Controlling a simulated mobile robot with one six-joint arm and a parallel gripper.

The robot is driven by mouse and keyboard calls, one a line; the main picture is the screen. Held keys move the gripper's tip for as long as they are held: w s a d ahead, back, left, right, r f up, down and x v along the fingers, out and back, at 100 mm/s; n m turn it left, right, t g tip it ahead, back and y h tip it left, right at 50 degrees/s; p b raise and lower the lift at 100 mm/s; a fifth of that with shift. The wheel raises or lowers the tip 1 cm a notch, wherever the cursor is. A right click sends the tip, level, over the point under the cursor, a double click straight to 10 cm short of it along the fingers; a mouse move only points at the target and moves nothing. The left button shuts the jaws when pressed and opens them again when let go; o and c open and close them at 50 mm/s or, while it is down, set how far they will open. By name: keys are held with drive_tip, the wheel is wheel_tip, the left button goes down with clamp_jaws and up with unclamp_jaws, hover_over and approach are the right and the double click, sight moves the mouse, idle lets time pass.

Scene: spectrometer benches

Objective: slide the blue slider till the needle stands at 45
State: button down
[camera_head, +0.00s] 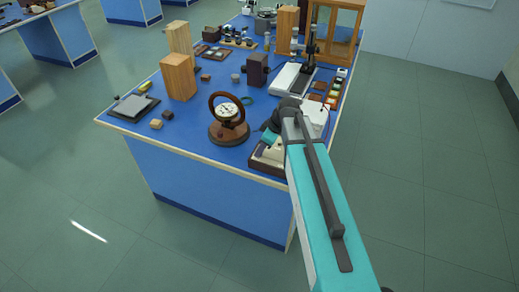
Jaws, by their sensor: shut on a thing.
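My arm reaches from the lower right to the bench's near right corner. My gripper (272,140) is low over a small device (259,165) with a wooden base and a pale part. The gripper and wrist cover most of this device. No blue slider can be made out; it may be hidden under my gripper. Just left of it stands a round dial (228,111) with a white face in a brown ring on a round wooden base. Its needle and numbers are too small to read.
The blue bench top (205,140) has a clear strip at its near edge. Wooden blocks (178,78), a grey plate (132,106) and small brown blocks stand to the left. A dark block (257,70), a white instrument (287,78) and a wooden cabinet (335,25) stand behind.

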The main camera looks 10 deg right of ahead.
drive_tip(key=s+d, duration=0.1)
drive_tip(key=s+d+b, duration=0.1)
drive_tip(key=d, duration=0.1)
drive_tip(key=shift+s+f+b, duration=0.1)
drive_tip(key=shift+s+b, duration=0.05)
drive_tip(key=shift+b, duration=0.15)
drive_tip(key=shift+s+d, duration=0.35)
drive_tip(key=shift+d, duration=0.2)
drive_tip(key=c, duration=1.6)
unclamp_jaws()
drive_tip(key=shift+c, duration=0.2)
drive_tip(key=shift+r, duration=0.2)
drive_tip(key=b+v, duration=0.3)
drive_tip(key=v, duration=1)
drive_tip(key=shift+r, duration=0.35)
